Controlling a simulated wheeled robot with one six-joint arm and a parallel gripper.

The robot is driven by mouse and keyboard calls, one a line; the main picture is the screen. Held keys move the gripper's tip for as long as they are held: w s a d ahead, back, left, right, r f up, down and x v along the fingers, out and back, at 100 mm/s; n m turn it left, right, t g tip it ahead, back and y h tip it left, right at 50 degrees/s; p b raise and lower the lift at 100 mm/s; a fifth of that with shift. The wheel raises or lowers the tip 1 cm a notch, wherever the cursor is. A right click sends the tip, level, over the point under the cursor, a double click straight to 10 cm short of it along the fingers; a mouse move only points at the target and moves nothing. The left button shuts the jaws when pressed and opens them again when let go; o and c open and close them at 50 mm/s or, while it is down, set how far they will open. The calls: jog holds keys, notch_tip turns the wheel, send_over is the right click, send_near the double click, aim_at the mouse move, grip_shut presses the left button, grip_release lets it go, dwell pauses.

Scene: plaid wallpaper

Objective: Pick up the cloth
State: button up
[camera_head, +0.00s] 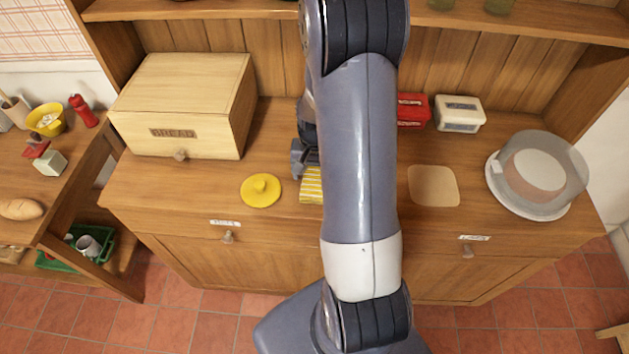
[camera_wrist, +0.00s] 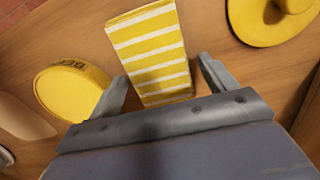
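The cloth (camera_wrist: 148,48) is folded, yellow with white stripes, and lies on the wooden sideboard top. In the head view only its left part (camera_head: 311,186) shows, since my arm covers the rest. In the wrist view my gripper (camera_wrist: 158,84) is open, with one finger on each side of the cloth's near end. I see a gap between each finger and the cloth, and the gripper holds nothing. In the head view my gripper is mostly hidden behind my arm.
A yellow lid (camera_head: 261,190) lies left of the cloth. A round yellow container (camera_wrist: 72,92) is close by one finger. A bread box (camera_head: 185,105), red tin (camera_head: 412,111), white butter box (camera_head: 459,114), cutting board (camera_head: 433,186) and covered cake stand (camera_head: 538,175) share the top.

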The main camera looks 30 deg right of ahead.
aim_at(315, 176)
jog(key=c, duration=0.9)
notch_tip(315, 176, up, 10)
jog(key=b, duration=0.1)
jog(key=o, duration=0.4)
jog(key=c, duration=0.3)
